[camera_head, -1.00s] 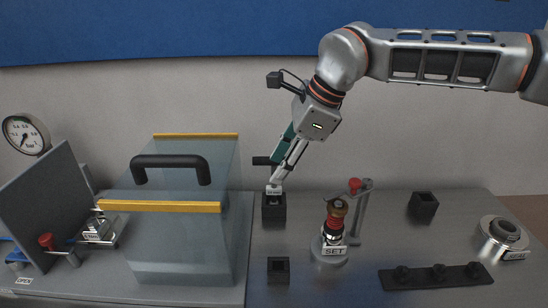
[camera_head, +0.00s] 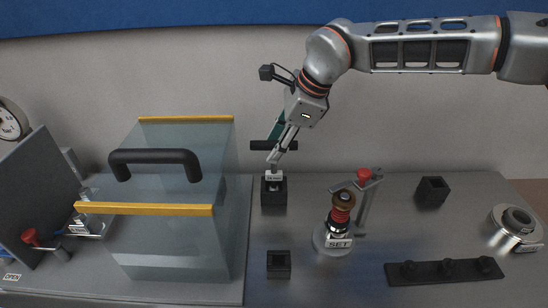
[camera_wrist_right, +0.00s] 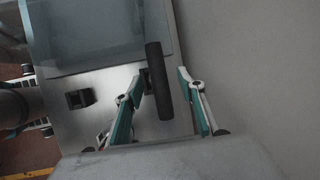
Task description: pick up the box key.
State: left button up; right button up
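The box key (camera_head: 260,146) shows as a black crossbar handle above a small black holder (camera_head: 273,196) with a white tag, behind the middle of the bench. Its shaft is mostly hidden by my gripper. My right gripper (camera_head: 277,155) comes down from the upper right to the handle. In the right wrist view the black handle (camera_wrist_right: 158,85) lies between the two fingers of my right gripper (camera_wrist_right: 161,77), which are apart; the left finger is close to it. Contact cannot be told. My left gripper is not in view.
A clear box with yellow edges and a black handle (camera_head: 155,157) stands left of the key. A red-topped post with a SET tag (camera_head: 340,243), small black sockets (camera_head: 433,190) and a black strip (camera_head: 445,272) are to the right.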

jog(key=shift+w+a+f, duration=0.1)
jog(key=shift+a+f, duration=0.1)
jog(key=shift+f, duration=0.2)
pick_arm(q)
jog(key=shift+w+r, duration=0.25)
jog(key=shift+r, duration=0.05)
pick_arm(e)
grip_shut()
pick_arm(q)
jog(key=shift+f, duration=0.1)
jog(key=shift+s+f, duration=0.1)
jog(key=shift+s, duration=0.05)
pick_arm(e)
jog(key=shift+r, duration=0.1)
